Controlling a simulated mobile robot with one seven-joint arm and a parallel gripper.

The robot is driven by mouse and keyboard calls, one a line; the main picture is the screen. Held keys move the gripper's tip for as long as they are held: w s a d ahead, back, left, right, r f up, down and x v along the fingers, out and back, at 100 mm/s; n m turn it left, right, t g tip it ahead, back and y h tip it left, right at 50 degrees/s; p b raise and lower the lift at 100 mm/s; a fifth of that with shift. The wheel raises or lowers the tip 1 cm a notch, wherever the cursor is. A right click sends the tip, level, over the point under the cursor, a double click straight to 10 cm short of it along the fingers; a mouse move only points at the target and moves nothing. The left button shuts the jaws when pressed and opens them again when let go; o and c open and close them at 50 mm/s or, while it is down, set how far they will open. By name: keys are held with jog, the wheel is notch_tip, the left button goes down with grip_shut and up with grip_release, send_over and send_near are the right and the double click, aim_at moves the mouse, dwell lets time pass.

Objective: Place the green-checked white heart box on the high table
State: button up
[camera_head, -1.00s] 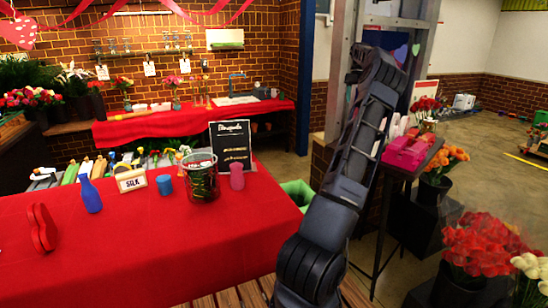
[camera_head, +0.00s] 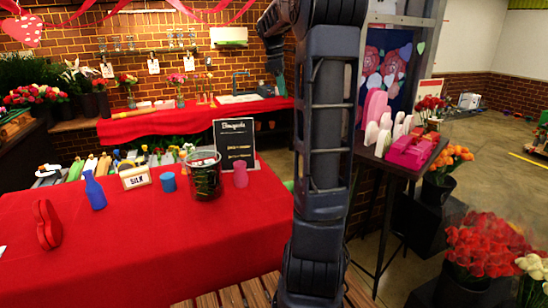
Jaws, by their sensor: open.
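I cannot make out a green-checked white heart box in this view. A red heart-shaped box (camera_head: 46,225) stands on edge at the left of the red-covered table. A tall dark table (camera_head: 390,166), likely the high table, stands at the right, partly behind my arm. It bears pink and white upright pieces and a pink box-like object (camera_head: 411,151). My arm rises through the middle of the view and bends left at the top. My gripper (camera_head: 279,82) hangs there, small and partly dark, open, apart from the tables.
The red table (camera_head: 130,270) bears a blue bottle (camera_head: 94,192), a SILK sign (camera_head: 134,177), a blue cup (camera_head: 167,182), a glass bucket (camera_head: 204,178), a pink vase (camera_head: 240,174) and a blackboard (camera_head: 235,144). Orange flowers (camera_head: 450,157) and red flowers (camera_head: 487,247) stand at the right.

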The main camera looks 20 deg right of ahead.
jog(key=s+a+f+m+t, duration=0.1)
jog(key=s+a+f+m, duration=0.3)
jog(key=s, duration=0.6)
jog(key=s+a+f+m+t+y, duration=0.1)
jog(key=s+a+f+m, duration=0.3)
jog(key=s, duration=0.6)
jog(key=s+a+f+m+t+y, duration=0.1)
jog(key=s+a+f+m+t, duration=0.2)
jog(key=s+a, duration=0.4)
jog(key=s+f+m, duration=0.1)
jog(key=s+f, duration=0.1)
jog(key=s, duration=0.1)
jog(key=shift+a+f, duration=0.15)
jog(key=shift+a, duration=0.25)
